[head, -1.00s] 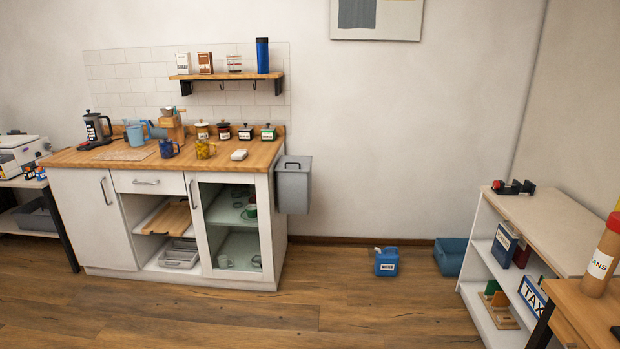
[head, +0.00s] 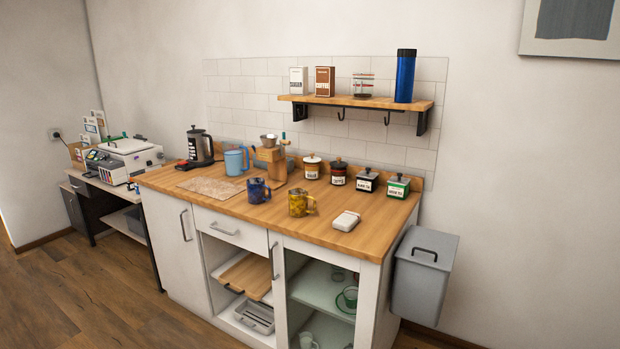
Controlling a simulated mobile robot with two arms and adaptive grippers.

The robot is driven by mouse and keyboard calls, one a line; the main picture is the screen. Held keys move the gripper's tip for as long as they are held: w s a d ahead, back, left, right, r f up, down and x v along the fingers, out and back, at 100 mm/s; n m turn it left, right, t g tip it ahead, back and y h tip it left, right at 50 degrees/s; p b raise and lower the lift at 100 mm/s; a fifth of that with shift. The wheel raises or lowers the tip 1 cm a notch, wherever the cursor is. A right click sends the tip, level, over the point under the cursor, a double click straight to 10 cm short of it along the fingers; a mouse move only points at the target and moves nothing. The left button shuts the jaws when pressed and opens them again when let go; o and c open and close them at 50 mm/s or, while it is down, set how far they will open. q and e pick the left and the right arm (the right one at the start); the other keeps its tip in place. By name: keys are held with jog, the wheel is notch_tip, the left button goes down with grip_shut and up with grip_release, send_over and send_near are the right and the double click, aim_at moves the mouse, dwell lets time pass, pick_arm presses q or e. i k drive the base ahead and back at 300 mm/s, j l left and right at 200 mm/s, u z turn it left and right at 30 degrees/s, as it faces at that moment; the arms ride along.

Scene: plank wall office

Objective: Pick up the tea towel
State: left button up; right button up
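No thing in view is clearly a tea towel. A flat, beige, speckled rectangle (head: 211,187) lies at the left of the wooden counter (head: 330,236); I cannot tell whether it is cloth or a board. A small white block-like item (head: 346,221) lies near the counter's front right; it is too small to tell what it is. Neither of my grippers shows in the head view.
The counter holds a French press (head: 200,146), a light blue mug (head: 236,161), a dark blue mug (head: 258,190), a yellow mug (head: 299,202) and several labelled jars. A grey bin (head: 424,278) hangs at its right side. Floor (head: 85,295) is clear at the front left.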

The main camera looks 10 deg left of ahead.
aim_at(347, 220)
jog(key=i+j+u, duration=0.1)
jog(key=i+u, duration=0.4)
jog(key=i, duration=0.55)
